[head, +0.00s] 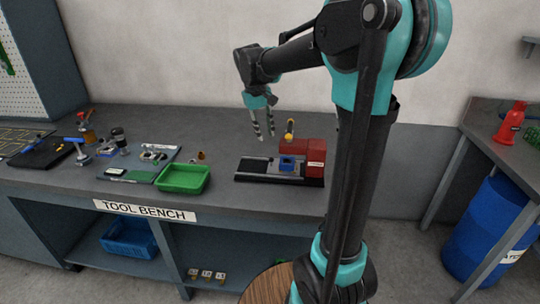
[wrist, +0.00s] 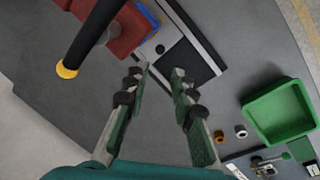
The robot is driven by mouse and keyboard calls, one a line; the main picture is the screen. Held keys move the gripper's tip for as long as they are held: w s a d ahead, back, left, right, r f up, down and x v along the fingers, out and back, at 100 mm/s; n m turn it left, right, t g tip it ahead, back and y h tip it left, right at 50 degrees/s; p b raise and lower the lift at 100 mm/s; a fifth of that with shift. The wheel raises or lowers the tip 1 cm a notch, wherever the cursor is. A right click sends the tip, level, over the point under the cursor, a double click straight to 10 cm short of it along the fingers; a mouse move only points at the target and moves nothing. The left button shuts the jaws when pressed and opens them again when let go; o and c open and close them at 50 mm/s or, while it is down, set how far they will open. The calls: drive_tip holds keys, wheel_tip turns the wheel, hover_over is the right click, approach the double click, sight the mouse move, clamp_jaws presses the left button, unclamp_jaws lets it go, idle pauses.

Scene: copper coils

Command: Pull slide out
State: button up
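A small machine with a red block (head: 305,150) and a dark base plate (head: 253,167) stands on the tool bench. A blue piece (head: 287,163) sits on the base in front of the red block; I cannot tell which part is the slide. In the wrist view, the yellow knob (wrist: 67,70) is at left and the blue piece (wrist: 148,17) is at top, partly cut off. My gripper (head: 265,136) is open and empty, above and left of the machine, its fingers pointing down.
A green tray (head: 183,179) lies left of the machine, with a small orange ring (head: 201,155) near it. Further left are a grey board (head: 128,176) with parts and several tools. Bench top between tray and machine is clear.

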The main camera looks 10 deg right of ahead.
drive_tip(key=f, duration=0.3)
drive_tip(key=d+f, duration=0.1)
drive_tip(key=f, duration=0.3)
drive_tip(key=d+f, duration=0.1)
drive_tip(key=f, duration=0.2)
drive_tip(key=shift+w+f, duration=0.25)
clamp_jaws()
